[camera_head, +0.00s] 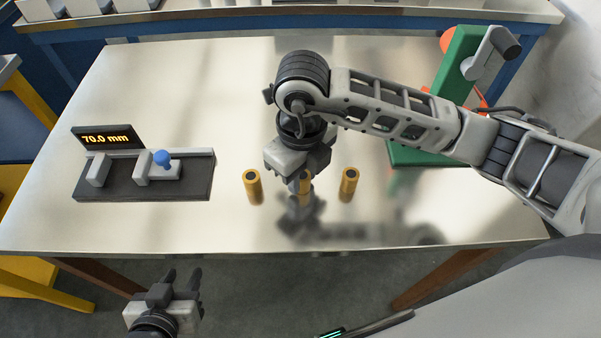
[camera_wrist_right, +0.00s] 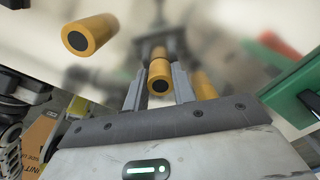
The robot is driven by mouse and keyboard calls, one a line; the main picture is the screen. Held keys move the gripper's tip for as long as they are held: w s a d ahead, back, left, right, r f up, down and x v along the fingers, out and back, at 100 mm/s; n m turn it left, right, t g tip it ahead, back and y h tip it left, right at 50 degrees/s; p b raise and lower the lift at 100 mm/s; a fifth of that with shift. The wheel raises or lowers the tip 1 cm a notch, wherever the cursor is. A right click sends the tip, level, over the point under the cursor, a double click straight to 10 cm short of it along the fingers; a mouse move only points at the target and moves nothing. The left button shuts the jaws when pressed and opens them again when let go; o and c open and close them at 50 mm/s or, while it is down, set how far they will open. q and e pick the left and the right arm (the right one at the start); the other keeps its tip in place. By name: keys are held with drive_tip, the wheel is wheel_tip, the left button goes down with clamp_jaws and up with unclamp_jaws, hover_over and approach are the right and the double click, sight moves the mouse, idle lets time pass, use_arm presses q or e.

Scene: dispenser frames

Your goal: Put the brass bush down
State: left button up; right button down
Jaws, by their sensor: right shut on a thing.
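Three brass bushes show in the head view. The left bush (camera_head: 253,187) and the right bush (camera_head: 349,184) stand upright on the metal table (camera_head: 225,80). The middle bush (camera_head: 306,183) is between the fingers of my right gripper (camera_head: 301,186), partly hidden by it. In the right wrist view, the fingers of this gripper (camera_wrist_right: 159,86) are shut on the held bush (camera_wrist_right: 159,70). I cannot tell whether its base touches the table. The other bushes (camera_wrist_right: 90,35) (camera_wrist_right: 204,86) stand at either side. My left gripper (camera_head: 182,280) is open and empty, off the table's front edge.
A dark measuring gauge (camera_head: 195,188) with a blue knob and a display reading 70.0 mm stands at the left. A green press-like stand (camera_head: 457,70) with a grey lever stands at the right back. The table between the gauge and the left bush is clear.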

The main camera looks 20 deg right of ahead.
drive_tip(key=shift+f, duration=0.15)
drive_tip(key=c, duration=1.1)
unclamp_jaws()
drive_tip(key=shift+c, duration=0.2)
wheel_tip(320, 180, up, 7)
drive_tip(key=shift+r, duration=0.45)
